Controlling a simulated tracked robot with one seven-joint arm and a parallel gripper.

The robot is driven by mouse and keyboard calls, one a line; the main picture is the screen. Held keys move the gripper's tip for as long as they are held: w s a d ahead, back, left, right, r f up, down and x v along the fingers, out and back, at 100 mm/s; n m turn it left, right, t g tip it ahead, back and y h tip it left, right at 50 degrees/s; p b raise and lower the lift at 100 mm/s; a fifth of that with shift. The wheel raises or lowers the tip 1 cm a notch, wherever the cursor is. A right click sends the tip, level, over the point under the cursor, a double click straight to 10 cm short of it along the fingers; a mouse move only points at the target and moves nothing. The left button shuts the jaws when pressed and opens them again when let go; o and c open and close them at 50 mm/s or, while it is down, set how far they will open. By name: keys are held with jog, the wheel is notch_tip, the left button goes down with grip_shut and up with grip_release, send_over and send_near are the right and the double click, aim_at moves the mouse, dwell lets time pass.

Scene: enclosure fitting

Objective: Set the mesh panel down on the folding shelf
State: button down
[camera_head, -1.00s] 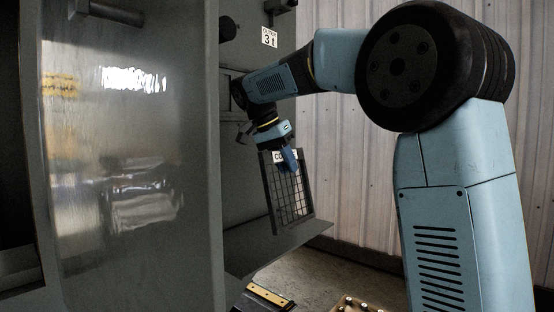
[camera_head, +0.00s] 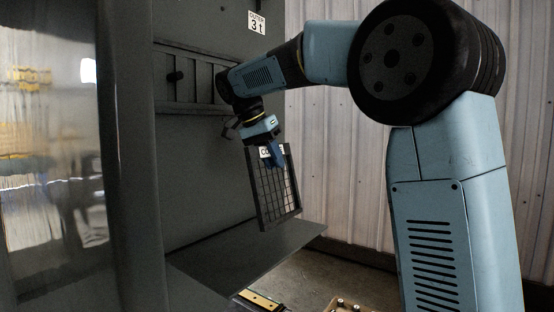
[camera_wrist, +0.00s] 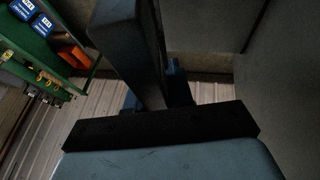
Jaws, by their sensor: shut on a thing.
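The mesh panel (camera_head: 273,196) is a dark framed grid with a white label at its top. It hangs upright and slightly tilted from my gripper (camera_head: 274,160), whose blue fingers are shut on its top edge. The folding shelf (camera_head: 245,256) is a dark grey flap folded out from the grey enclosure. The panel's lower edge is over the shelf in the head view; I cannot tell whether they touch. In the wrist view, a dark frame bar (camera_wrist: 130,50), likely the panel's, crosses the middle and largely hides the blue fingertips (camera_wrist: 176,84).
A grey enclosure door (camera_head: 125,160) stands on the left. A slatted vent (camera_head: 190,77) is in the enclosure wall. A box of bottles (camera_head: 347,306) and a yellow-edged item (camera_head: 260,299) are below the shelf. The wrist view shows a green rack (camera_wrist: 50,45) with blue and orange bins.

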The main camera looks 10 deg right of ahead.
aim_at(276, 183)
jog(key=shift+f, duration=0.1)
notch_tip(276, 183, down, 7)
jog(key=shift+f, duration=0.15)
dwell(0.8)
jog(key=c, duration=0.9)
grip_release()
jog(key=o, duration=0.8)
